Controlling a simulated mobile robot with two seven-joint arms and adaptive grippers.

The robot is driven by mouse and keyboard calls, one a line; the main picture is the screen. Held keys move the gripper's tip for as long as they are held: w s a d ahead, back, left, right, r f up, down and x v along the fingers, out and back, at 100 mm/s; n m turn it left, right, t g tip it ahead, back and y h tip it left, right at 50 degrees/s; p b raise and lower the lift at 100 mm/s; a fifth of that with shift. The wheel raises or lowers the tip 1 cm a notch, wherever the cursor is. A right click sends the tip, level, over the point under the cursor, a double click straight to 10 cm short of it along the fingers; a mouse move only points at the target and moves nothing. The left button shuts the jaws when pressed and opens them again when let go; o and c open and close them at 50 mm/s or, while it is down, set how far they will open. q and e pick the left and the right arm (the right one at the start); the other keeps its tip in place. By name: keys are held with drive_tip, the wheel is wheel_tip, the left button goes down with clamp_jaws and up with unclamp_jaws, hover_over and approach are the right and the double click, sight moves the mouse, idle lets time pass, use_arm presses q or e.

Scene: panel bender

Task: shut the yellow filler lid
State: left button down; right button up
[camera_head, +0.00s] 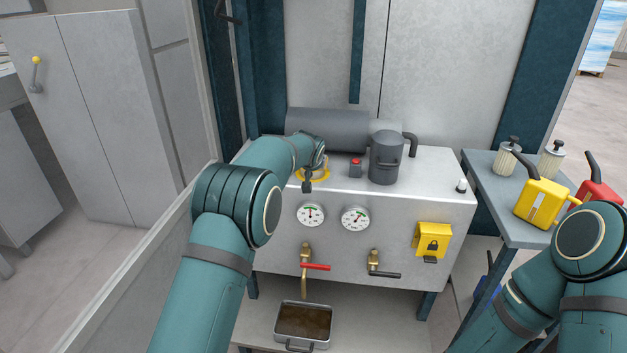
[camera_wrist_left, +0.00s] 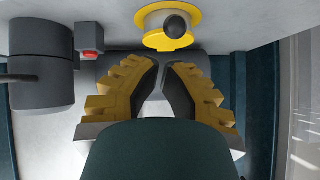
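The yellow filler (camera_head: 314,174) is on the top of the grey tank, partly hidden behind my left wrist in the head view. In the left wrist view the yellow filler lid (camera_wrist_left: 168,43) shows just beyond my fingertips, below a yellow ring with a dark round knob in front of it. I cannot tell exactly how far the lid is tilted. My left gripper (camera_wrist_left: 161,64) has its fingertips almost together, with nothing between them, and looks apart from the lid. My right arm is at the lower right of the head view; its gripper is out of view.
A red-button box (camera_head: 355,168) and a dark grey canister (camera_head: 387,157) stand right of the filler. A dark horizontal cylinder (camera_head: 340,130) lies behind. Gauges, valves and a yellow lock box (camera_head: 432,240) are on the tank front. A side table (camera_head: 490,205) holds yellow and red cans.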

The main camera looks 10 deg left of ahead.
use_arm(q)
drive_tip(key=s+b, duration=0.1)
drive_tip(key=s, duration=0.9)
drive_tip(key=s+a+f+n+g+h, duration=0.1)
drive_tip(key=s+f+g, duration=0.1)
drive_tip(key=s+f, duration=0.85)
drive_tip(key=s+f+n+g+h, duration=0.1)
drive_tip(key=s+f+g, duration=0.2)
drive_tip(key=s+f, duration=0.7)
drive_tip(key=s+d+f+g+h, duration=0.1)
drive_tip(key=s+f, duration=0.3)
drive_tip(key=s, duration=0.5)
drive_tip(key=s+d+f+n+g+h, duration=0.1)
drive_tip(key=s+d+f+g, duration=0.1)
drive_tip(key=s, duration=0.7)
wheel_tip(320, 180, down, 3)
drive_tip(key=shift+s+d+r, duration=0.2)
drive_tip(key=shift+s+d, duration=0.2)
drive_tip(key=shift+d, duration=0.45)
